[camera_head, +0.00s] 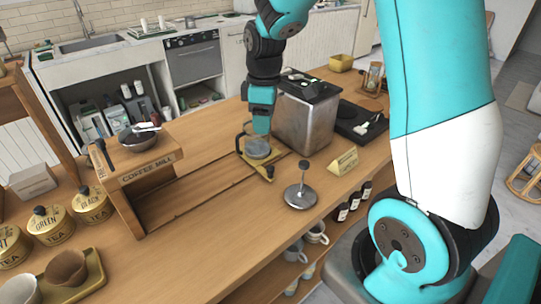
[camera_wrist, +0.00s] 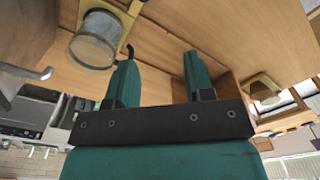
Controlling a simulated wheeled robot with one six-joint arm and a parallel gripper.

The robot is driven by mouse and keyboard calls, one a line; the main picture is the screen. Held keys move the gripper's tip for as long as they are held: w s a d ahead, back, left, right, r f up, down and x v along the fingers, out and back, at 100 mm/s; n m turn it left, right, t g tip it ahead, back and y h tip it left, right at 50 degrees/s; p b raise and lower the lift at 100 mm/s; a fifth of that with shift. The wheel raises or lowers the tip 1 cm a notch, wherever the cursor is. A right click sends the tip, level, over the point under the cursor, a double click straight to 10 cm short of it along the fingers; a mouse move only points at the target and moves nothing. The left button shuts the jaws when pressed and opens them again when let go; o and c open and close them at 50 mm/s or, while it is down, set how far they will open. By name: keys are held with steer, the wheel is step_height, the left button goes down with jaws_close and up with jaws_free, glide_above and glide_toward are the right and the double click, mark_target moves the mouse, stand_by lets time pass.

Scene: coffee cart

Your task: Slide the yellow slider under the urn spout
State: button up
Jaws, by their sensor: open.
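The yellow slider (camera_head: 259,169) is a flat yellow piece on the counter, in front of the steel urn (camera_head: 305,118). A round glass vessel (camera_head: 258,149) sits on it, and a small dark knob stands at its near corner. In the wrist view, the glass vessel (camera_wrist: 92,50) and the slider's yellow edge (camera_wrist: 127,14) are at the upper left. My gripper (camera_head: 261,124) is above and behind the vessel, close to the urn's left side. In the wrist view, its fingers (camera_wrist: 160,68) are apart with nothing between them. The urn spout cannot be made out clearly.
A metal disc with an upright knob (camera_head: 300,195) and a yellow sign (camera_head: 344,161) stand near the counter's front edge. The wooden coffee mill (camera_head: 145,180) is at left. A dark tray (camera_head: 362,120) lies right of the urn.

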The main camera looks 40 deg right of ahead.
mark_target(270, 167)
steer(key=d+f+p, duration=0.1)
steer(key=f, duration=1.1)
steer(key=w+d+f+p, duration=0.1)
steer(key=f, duration=0.5)
steer(key=shift+d+p, duration=0.3)
steer(key=shift+p, duration=0.05)
jaws_close()
